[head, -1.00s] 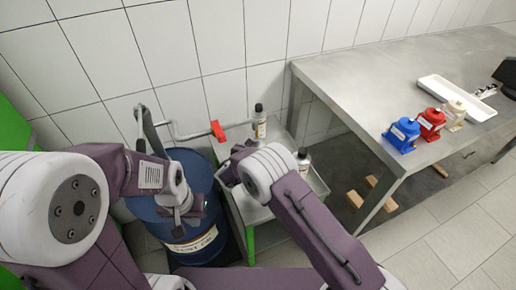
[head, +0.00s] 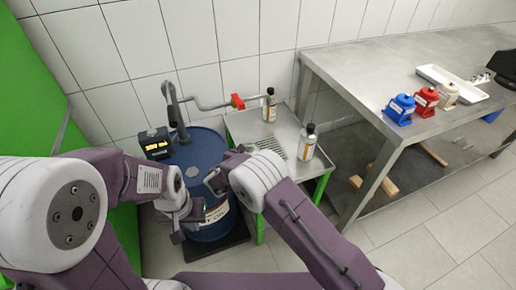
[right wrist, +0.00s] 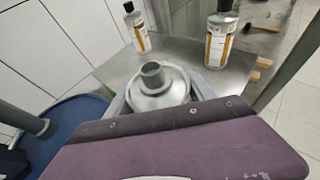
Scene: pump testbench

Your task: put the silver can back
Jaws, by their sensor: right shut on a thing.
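The silver can (right wrist: 158,88), with a round body and short neck, shows in the right wrist view between the grey fingers of my right gripper (right wrist: 160,98), which is shut on it. In the head view my right gripper (head: 218,176) is by the right edge of the blue drum, in front of the metal cart; the can is mostly hidden there. My left gripper (head: 176,228) hangs low in front of the drum; its fingers are too unclear to tell open from shut.
Two black-capped bottles (head: 269,107) (head: 307,143) stand on the metal cart (head: 245,122). The blue drum (head: 198,152) has a pipe and a black display box (head: 155,143). A steel table (head: 375,75) at right holds blue, red and beige pumps and a white tray.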

